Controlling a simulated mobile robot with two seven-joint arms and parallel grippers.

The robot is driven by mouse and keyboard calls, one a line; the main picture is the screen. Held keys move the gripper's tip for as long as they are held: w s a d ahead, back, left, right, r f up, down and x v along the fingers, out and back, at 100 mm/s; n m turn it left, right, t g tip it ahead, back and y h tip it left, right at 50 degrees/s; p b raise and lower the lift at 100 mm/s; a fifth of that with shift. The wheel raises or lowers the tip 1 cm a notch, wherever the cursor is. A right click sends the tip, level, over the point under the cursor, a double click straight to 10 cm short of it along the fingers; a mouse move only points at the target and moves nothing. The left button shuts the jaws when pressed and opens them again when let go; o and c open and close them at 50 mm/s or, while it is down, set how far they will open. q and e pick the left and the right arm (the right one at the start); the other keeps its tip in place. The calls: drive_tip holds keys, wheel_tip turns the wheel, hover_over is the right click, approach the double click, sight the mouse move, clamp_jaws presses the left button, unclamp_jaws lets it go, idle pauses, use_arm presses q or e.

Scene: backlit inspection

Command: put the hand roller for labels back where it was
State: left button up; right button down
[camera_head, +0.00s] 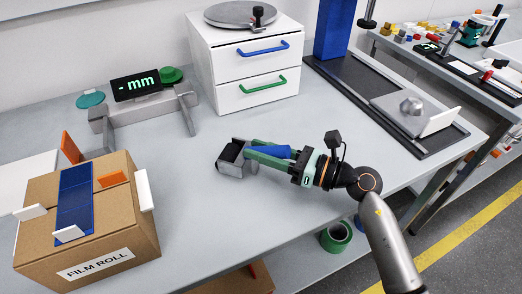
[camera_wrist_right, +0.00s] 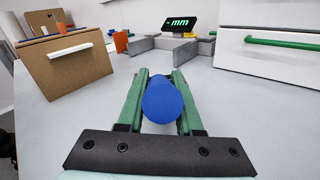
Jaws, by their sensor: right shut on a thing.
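The hand roller has a blue handle (camera_head: 268,152) and, at its left end, a black roller in a grey frame (camera_head: 235,158). My right gripper (camera_head: 262,153), with green fingers, is shut around the handle, low over the middle of the grey table. In the right wrist view the rounded end of the blue handle (camera_wrist_right: 162,100) shows between the two green fingers (camera_wrist_right: 160,95); the roller head is hidden behind it. I cannot tell whether the roller head touches the table. My left gripper is not in view.
A cardboard box (camera_head: 115,245) labelled FILM ROLL stands at front left. Behind are a gauge with an mm display (camera_head: 135,86) and a white drawer cabinet (camera_head: 215,70). A dark stand base (camera_head: 340,92) lies at right. The table (camera_head: 200,220) is clear around the gripper.

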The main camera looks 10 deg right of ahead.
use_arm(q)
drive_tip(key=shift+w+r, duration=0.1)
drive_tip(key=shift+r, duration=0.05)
use_arm(e)
drive_tip(key=shift+f, duration=0.1)
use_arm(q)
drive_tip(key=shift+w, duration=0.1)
use_arm(e)
drive_tip(key=c, duration=0.6)
unclamp_jaws()
drive_tip(key=shift+r, duration=0.3)
drive_tip(key=v, duration=0.3)
drive_tip(key=b+v, duration=0.1)
drive_tip(key=v, duration=0.7)
drive_tip(key=shift+f+b, duration=0.25)
drive_tip(key=shift+b, duration=0.15)
drive_tip(key=shift+s+d+r, duration=0.1)
drive_tip(key=shift+s+d, duration=0.3)
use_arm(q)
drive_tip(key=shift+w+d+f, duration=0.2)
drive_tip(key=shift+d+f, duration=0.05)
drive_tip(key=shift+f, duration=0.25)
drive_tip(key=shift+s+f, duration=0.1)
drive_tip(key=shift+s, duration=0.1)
